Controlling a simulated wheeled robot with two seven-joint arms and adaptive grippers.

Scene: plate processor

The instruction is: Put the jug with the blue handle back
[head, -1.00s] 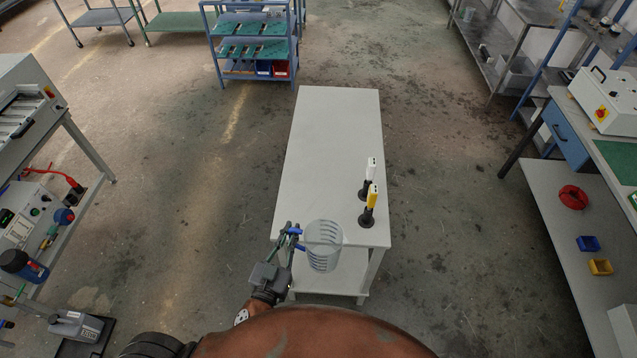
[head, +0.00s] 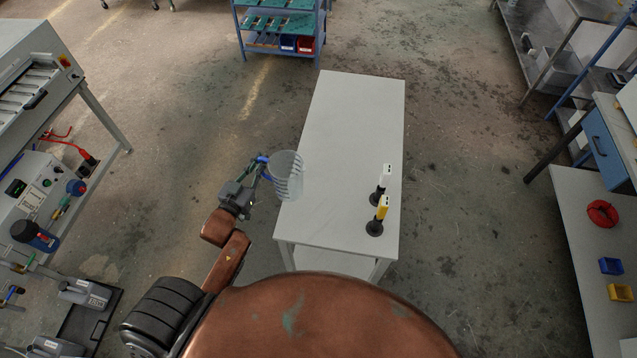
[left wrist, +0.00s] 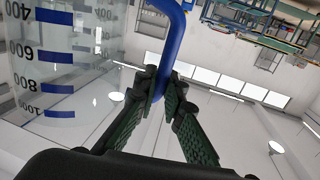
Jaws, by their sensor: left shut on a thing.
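The clear jug (head: 287,176) with dark graduation marks is held up in the air at the left edge of the white table. Its blue handle (head: 262,160) points left. My left gripper (head: 258,172) is shut on the handle. In the left wrist view, the gripper's green-padded fingers (left wrist: 158,95) close around the lower end of the blue handle (left wrist: 172,40), and the jug wall with its blue scale (left wrist: 50,70) fills the left side. My right gripper is not in view.
On the white table (head: 350,130) stand a white-topped tool (head: 385,180) and a yellow-topped tool (head: 380,210) on black bases. A bench (head: 90,165) with equipment stands at left, containers on a dark tray (head: 88,320) below. A workbench with a red coil (head: 602,213) stands right.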

